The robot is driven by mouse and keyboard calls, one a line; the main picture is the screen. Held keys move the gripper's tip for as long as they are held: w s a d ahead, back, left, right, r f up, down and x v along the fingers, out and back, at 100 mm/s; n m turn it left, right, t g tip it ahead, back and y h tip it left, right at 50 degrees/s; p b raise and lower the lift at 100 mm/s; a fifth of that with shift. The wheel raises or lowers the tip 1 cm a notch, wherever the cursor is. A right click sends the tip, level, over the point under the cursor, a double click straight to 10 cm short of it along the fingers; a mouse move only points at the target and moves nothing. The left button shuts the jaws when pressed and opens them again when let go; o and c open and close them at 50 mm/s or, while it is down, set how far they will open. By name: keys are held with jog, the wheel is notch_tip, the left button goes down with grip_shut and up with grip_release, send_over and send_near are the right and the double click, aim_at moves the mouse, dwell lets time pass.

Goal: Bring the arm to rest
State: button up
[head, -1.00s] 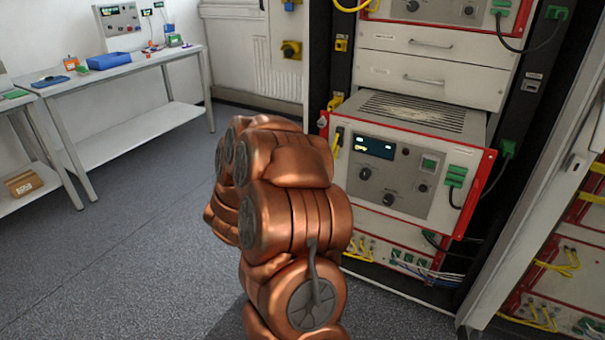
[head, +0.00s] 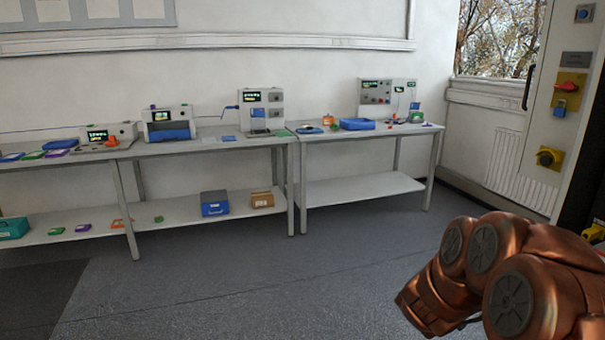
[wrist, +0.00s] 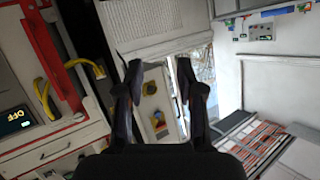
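My copper-coloured arm (head: 505,275) shows folded in the lower right corner of the head view, above the floor and partly cut off by the frame edge. My gripper (wrist: 159,78) is in the wrist view, with its two dark fingers apart and nothing between them. It is not visible in the head view. Nothing appears to touch the fingers.
A red-framed unit (wrist: 62,75) with yellow cables and a display reading OFF is at the left of the wrist view. Benches with instruments (head: 365,125) line the back wall. A cabinet (head: 570,90) stands at the right. The grey floor (head: 250,290) is open.

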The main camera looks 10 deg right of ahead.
jog(key=w+a+r+n+t+y+p, duration=0.1)
jog(key=a+n+y, duration=0.25)
jog(key=a, duration=0.55)
jog(key=w+a+r+n+t+y+p, duration=0.15)
jog(key=a+y, duration=0.35)
jog(key=a, duration=0.5)
jog(key=s+a+r+n+g+y, duration=0.1)
jog(key=s+a+n+g+y, duration=0.3)
jog(key=s+a, duration=0.5)
jog(key=s+a+r+n+g+p, duration=0.1)
jog(key=s+g, duration=0.2)
jog(key=s, duration=0.6)
jog(key=s+a+r+n+g+h+p, duration=0.1)
jog(key=s+a+g, duration=0.1)
jog(key=s, duration=0.7)
jog(key=s+a+r+n+g+p, duration=0.1)
jog(key=s+n+g, duration=0.1)
jog(key=s, duration=0.7)
jog(key=shift+a+r+g+p, duration=0.2)
jog(key=shift+r+g+p, duration=0.2)
jog(key=shift+g, duration=0.45)
jog(key=shift+s, duration=0.1)
